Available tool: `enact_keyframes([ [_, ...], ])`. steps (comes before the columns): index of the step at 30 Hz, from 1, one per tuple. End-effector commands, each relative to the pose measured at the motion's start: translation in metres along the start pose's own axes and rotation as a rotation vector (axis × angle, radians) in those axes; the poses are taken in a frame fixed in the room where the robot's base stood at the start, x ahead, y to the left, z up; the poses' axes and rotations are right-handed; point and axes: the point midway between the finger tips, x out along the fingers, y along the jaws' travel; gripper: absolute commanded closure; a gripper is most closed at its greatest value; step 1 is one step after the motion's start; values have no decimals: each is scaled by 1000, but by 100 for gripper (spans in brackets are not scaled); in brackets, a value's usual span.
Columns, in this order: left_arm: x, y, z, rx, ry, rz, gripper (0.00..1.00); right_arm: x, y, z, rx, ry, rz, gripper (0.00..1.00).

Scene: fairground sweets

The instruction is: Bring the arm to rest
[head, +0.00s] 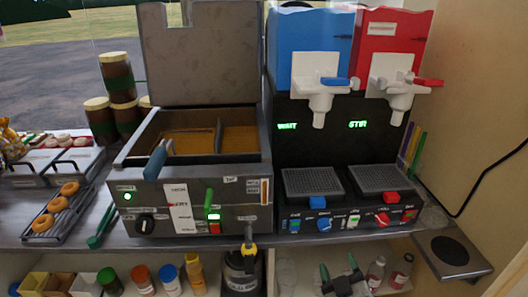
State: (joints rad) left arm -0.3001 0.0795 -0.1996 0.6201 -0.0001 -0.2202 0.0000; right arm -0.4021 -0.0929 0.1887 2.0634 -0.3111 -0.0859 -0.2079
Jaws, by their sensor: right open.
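My right gripper (338,270) shows low in the head view, in front of the lower shelf below the drink machine. Its two dark fingers, with green on them, stand apart, and nothing shows between them. It is clear of the counter top. The rest of the right arm is cut off by the bottom edge. My left gripper is not in view.
A fryer (190,200) and a slush machine (330,150) with blue and red tanks stand on the counter. A rack of doughnuts (57,205) and green tongs (103,226) lie left. Bottles (375,270) stand on the shelf near my gripper. A round dark plate (450,250) is at right.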

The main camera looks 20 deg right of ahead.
Motion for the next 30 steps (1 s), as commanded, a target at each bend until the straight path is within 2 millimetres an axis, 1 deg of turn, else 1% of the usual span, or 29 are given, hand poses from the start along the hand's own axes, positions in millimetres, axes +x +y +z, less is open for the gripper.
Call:
enact_keyframes([
  [2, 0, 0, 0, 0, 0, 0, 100, 0, -2, 2, 2, -4, -4, 39],
  [5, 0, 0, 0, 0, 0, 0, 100, 1, -17, 18, 16, -39, -39, 39],
  [8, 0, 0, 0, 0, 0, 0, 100, -1, -51, 56, 47, -123, -117, 39],
  [10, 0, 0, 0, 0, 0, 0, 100, -8, -84, 92, 75, -206, -191, 39],
  [11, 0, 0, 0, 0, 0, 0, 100, -13, -99, 109, 86, -246, -225, 39],
  [12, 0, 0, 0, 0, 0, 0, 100, -21, -119, 131, 102, -301, -269, 39],
  [14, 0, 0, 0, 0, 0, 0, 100, -38, -146, 165, 119, -387, -333, 39],
  [15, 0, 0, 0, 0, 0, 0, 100, -51, -163, 187, 129, -446, -374, 39],
  [17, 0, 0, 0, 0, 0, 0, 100, -75, -186, 220, 141, -536, -431, 39],
  [18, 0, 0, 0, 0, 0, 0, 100, -93, -199, 241, 145, -598, -468, 39],
  [20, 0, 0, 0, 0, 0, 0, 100, -122, -216, 272, 148, -694, -518, 39],
  [21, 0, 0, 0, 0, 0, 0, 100, -144, -225, 293, 147, -759, -549, 39],
  [22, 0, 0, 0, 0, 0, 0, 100, -161, -230, 307, 145, -808, -571, 39],
  [23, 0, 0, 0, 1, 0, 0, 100, -178, -234, 322, 142, -858, -591, 39],
  [24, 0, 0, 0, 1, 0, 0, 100, -202, -238, 340, 136, -924, -615, 39],
  [26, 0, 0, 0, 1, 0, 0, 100, -236, -239, 364, 123, -1017, -646, 39],
  [27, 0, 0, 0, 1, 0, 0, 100, -257, -238, 378, 115, -1073, -660, 39],
  [30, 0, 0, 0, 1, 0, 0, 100, -300, -231, 403, 92, -1188, -684, 39],
])
